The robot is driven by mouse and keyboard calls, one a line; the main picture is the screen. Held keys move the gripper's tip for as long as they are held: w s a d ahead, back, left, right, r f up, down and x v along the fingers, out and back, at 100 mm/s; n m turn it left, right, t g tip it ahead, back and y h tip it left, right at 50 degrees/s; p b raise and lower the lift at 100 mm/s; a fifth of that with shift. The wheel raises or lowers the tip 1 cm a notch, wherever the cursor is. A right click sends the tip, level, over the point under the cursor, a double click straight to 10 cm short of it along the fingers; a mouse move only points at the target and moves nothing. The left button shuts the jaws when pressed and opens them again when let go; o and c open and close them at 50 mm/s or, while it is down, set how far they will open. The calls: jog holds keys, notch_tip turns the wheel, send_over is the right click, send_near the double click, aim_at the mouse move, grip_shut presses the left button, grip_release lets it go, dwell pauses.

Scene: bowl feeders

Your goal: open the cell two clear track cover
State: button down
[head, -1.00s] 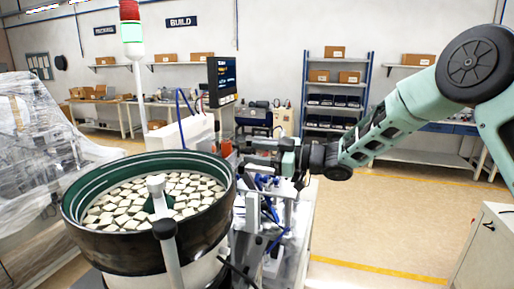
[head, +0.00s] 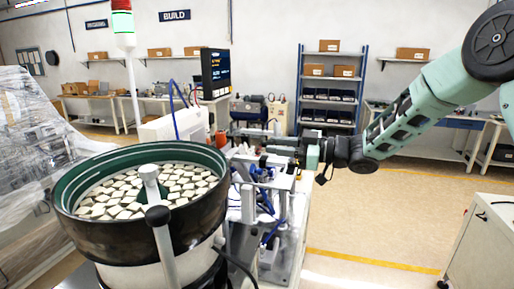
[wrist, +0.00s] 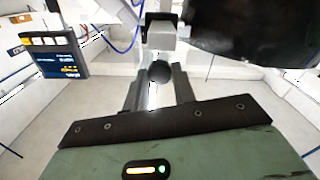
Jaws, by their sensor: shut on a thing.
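My gripper (wrist: 158,88) is shut on a dark round knob (wrist: 160,72), which sits between its two grey fingertips in the wrist view. In the head view my gripper (head: 268,152) reaches in from the right, level, over the track machinery (head: 262,195) beside the bowl. I cannot make out the clear cover or its edges in either view, so its angle cannot be told. A pale grey block (wrist: 168,38) stands just beyond the knob. The knob is too small to tell apart in the head view.
A dark bowl feeder (head: 130,235) full of pale square parts stands at the left front, with a post (head: 163,235) before it. A screen (head: 215,72) and a light tower (head: 123,30) rise behind. A white cabinet (head: 485,245) stands at right. The floor (head: 390,220) between is clear.

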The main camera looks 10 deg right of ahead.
jog(key=v, duration=0.5)
jog(key=c, duration=1.1)
grip_release()
jog(key=shift+c, duration=0.2)
jog(key=shift+d, duration=0.1)
jog(key=b+v, duration=0.6)
jog(key=v, duration=1.1)
jog(key=shift+s, duration=0.1)
